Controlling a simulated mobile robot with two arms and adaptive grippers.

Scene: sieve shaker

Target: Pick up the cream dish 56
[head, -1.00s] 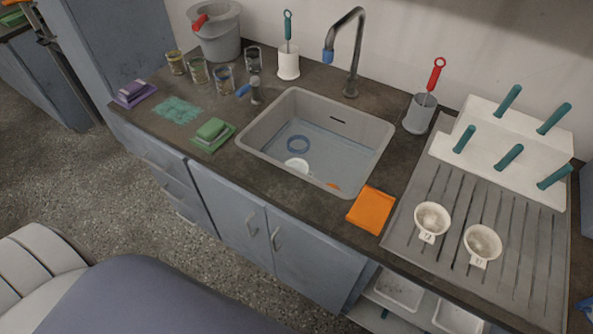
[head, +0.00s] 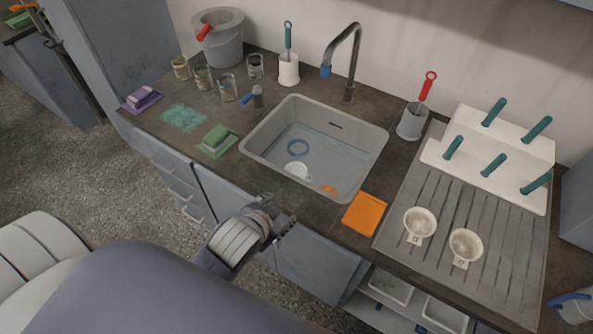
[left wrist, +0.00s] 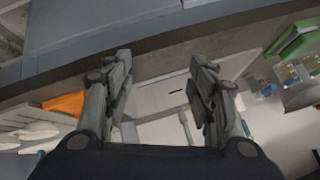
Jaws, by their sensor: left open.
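Two cream dishes with labelled tabs, one on the left (head: 420,221) and one on the right (head: 465,244), lie on the ribbed drainboard in the head view. Their numbers are too small to read, so I cannot tell which is 56. A pale round dish (head: 297,171) lies in the sink beside a blue ring; no number shows on it. My left gripper (head: 284,222) is at the counter's front edge, before the sink and left of the drainboard dishes. In the left wrist view my left gripper (left wrist: 162,75) is open and empty. My right gripper is not in view.
An orange cloth (head: 364,213) lies between the sink (head: 253,155) and the drainboard (head: 500,275). A white rack (head: 485,165) with teal pegs stands behind the dishes. A grey holder (head: 412,122) with a red-handled tool and the tap (head: 349,65) stand at the back.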

